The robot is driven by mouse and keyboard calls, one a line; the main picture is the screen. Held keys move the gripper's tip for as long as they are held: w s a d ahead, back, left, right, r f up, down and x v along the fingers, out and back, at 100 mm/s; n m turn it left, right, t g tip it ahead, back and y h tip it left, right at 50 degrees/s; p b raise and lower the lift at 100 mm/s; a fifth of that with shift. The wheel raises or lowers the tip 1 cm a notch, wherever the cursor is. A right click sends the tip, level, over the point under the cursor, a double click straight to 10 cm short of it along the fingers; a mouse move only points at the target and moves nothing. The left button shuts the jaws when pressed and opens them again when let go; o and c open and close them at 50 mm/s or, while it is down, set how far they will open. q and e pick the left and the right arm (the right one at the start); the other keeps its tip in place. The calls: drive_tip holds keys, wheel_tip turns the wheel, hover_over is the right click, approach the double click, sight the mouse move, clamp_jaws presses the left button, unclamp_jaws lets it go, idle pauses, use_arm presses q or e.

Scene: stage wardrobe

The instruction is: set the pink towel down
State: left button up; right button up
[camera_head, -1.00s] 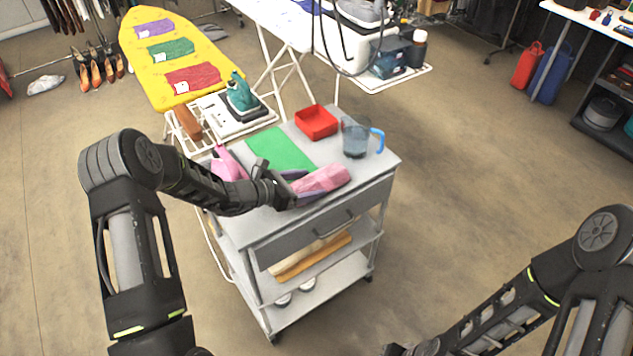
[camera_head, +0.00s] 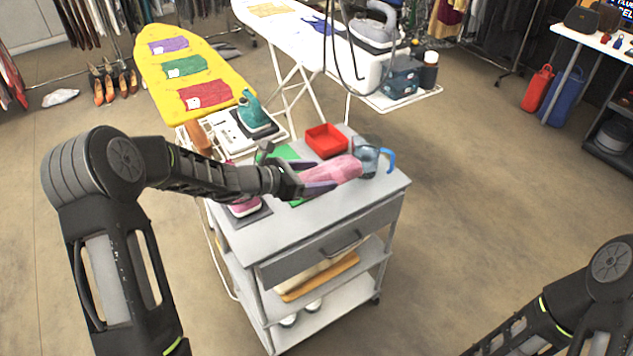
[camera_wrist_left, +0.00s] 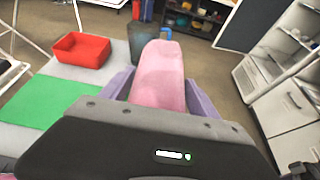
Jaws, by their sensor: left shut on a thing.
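The pink towel (camera_head: 333,171) is held in my left gripper (camera_head: 318,182), above the top of the grey cart (camera_head: 355,204). The gripper's purple fingers are shut on it from both sides. In the left wrist view the towel (camera_wrist_left: 160,77) is a long roll pointing away between the fingers. I cannot tell how high above the cart it is. My right arm comes in at the lower right of the head view, but its gripper is out of the picture.
On the cart are a red tray (camera_head: 326,141), a blue-handled pitcher (camera_head: 367,158) just beyond the towel, a green cloth (camera_wrist_left: 44,100) and a pink item (camera_head: 244,208) near the left edge. The yellow ironing board (camera_head: 170,62) stands behind. The cart's front right top is bare.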

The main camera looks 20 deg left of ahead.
idle(0.5)
use_arm(q)
drive_tip(key=shift+m+g+h, duration=0.4)
drive_tip(key=shift+m+g, duration=0.1)
drive_tip(key=shift+m, duration=0.1)
drive_tip(key=s+f, duration=0.1)
drive_tip(key=s, duration=0.1)
drive_tip(key=s+f, duration=0.1)
drive_tip(key=s, duration=0.2)
drive_tip(key=s+f, duration=0.2)
drive_tip(key=shift+s, duration=0.3)
drive_tip(key=s+d+f+m+g+h, duration=0.1)
drive_tip(key=s+f, duration=0.1)
drive_tip(key=s, duration=0.8)
drive_tip(key=shift+d+f+m+h, duration=0.2)
drive_tip(key=shift+d+m+h, duration=0.1)
drive_tip(key=shift+d, duration=0.1)
drive_tip(key=shift+d, duration=0.1)
